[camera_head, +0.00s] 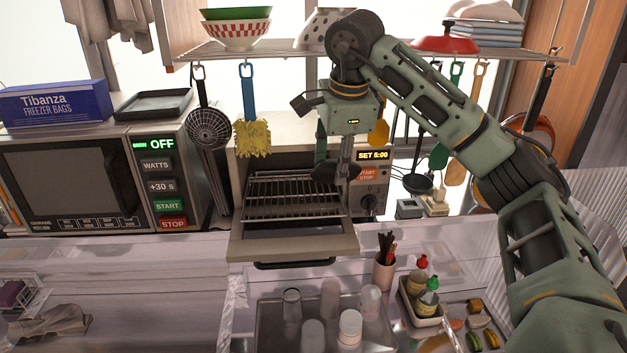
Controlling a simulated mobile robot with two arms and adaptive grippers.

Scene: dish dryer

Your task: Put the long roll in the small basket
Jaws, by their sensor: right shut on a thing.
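My right gripper (336,170) points down over the front of the open toaster oven (295,243), above the right end of its wire rack (292,200). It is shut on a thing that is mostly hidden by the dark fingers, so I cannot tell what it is. I cannot make out the long roll for sure. A wire basket (16,300) is partly in view at the lower left, far from the gripper. My left gripper is out of view.
A microwave (75,180) stands left of the oven. Utensils hang from the shelf (290,50) above. A tray of glasses (262,325), a pencil cup (384,272), a bottle caddy (420,315) and small food items (481,321) are in front.

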